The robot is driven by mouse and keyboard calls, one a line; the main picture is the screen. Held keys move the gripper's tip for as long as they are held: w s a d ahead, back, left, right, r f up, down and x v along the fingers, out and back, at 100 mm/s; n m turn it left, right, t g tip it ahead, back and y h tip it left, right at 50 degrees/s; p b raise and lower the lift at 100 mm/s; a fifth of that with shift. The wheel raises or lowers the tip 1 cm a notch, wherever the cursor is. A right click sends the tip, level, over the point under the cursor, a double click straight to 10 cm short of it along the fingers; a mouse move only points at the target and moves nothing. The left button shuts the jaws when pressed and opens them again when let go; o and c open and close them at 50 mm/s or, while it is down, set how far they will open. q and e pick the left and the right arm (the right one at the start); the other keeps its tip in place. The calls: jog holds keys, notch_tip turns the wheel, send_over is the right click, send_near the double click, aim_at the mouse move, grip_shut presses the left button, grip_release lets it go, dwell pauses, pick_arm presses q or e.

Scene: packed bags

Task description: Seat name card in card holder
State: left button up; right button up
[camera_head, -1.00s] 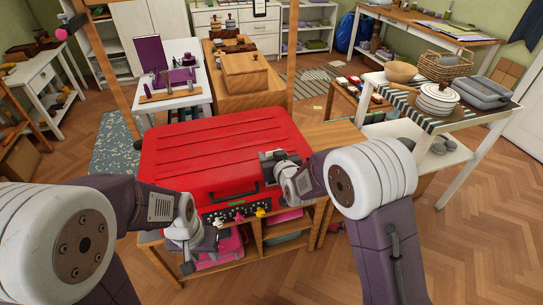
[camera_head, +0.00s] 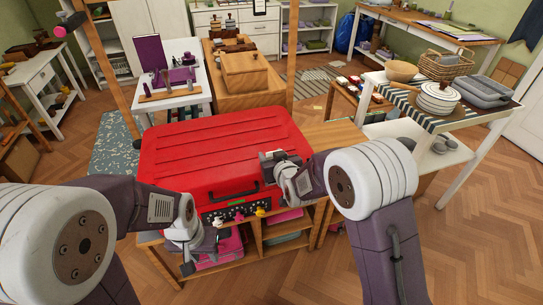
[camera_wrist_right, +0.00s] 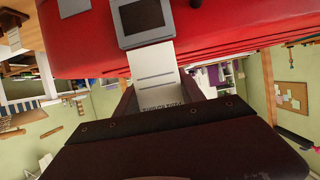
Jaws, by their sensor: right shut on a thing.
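The white name card (camera_wrist_right: 157,72), with faint lines and printed text, sticks out from my right gripper (camera_wrist_right: 165,100) in the right wrist view. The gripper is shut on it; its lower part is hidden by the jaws. The grey card holder (camera_wrist_right: 146,38) with a dark window sits on the side of the red suitcase (camera_wrist_right: 220,32). The card's far edge meets the holder's near edge; I cannot tell whether it is inside. In the head view my right gripper (camera_head: 268,160) is at the suitcase's right front. My left gripper (camera_head: 188,262) hangs low at front left, its jaws unclear.
The red suitcase (camera_head: 215,140) lies on a wooden shelf unit (camera_head: 275,250) with bags inside. A striped table (camera_head: 400,100) stands at right, and a white table (camera_head: 180,52) behind. The floor at right is clear.

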jog(key=shift+f+b, duration=1.05)
jog(key=shift+f, duration=0.2)
jog(key=shift+r, duration=0.15)
jog(key=shift+r+p, duration=0.95)
jog(key=shift+r, duration=0.1)
dwell(0.8)
jog(key=shift+f+b, duration=1.2)
jog(key=shift+b, duration=0.1)
jog(key=o, duration=1.4)
jog(key=shift+s, duration=0.1)
jog(key=shift+c, duration=0.2)
